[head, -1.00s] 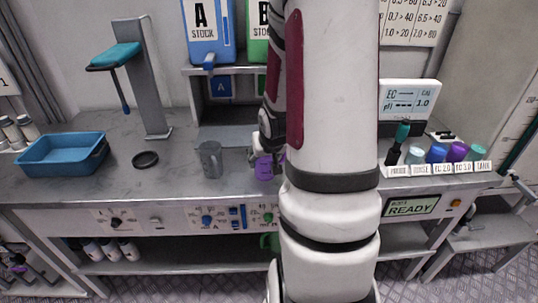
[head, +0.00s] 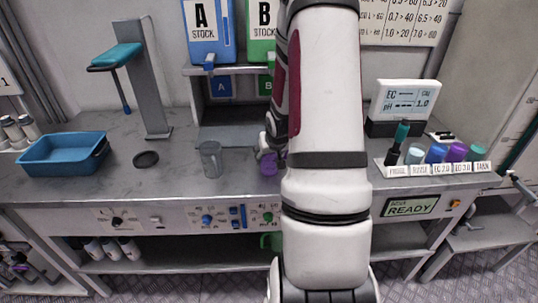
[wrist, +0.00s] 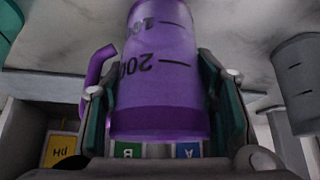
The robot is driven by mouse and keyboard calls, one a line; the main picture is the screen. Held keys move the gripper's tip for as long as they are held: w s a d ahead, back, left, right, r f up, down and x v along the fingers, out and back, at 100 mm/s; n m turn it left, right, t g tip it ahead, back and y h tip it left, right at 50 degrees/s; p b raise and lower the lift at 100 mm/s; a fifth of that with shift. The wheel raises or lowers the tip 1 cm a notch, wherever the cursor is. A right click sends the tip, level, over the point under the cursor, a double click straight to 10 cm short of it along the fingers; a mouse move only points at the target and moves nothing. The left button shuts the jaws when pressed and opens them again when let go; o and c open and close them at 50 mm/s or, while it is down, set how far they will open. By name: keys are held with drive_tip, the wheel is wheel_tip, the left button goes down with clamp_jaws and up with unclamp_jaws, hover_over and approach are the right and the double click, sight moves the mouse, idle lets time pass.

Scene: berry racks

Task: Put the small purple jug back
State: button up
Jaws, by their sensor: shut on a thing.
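The small purple jug (wrist: 160,75) fills the middle of the wrist view, with dark volume marks and a handle on its left side there. My gripper (wrist: 165,100) is shut on it, one finger on each side of its body. In the head view the purple jug (head: 268,164) shows just left of my arm, over the bench, partly hidden by the arm. I cannot tell whether its base touches the bench.
A grey jug (head: 211,159) stands close to the left of the purple one. A black ring (head: 145,159) and a blue tray (head: 62,155) lie further left. A labelled rack (head: 432,169) with coloured caps stands at the right. The bench front (head: 160,185) is clear.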

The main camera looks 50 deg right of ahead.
drive_tip(key=shift+f, duration=0.1)
drive_tip(key=shift+f, duration=0.1)
drive_tip(key=o, duration=1.2)
drive_tip(key=shift+o, duration=0.2)
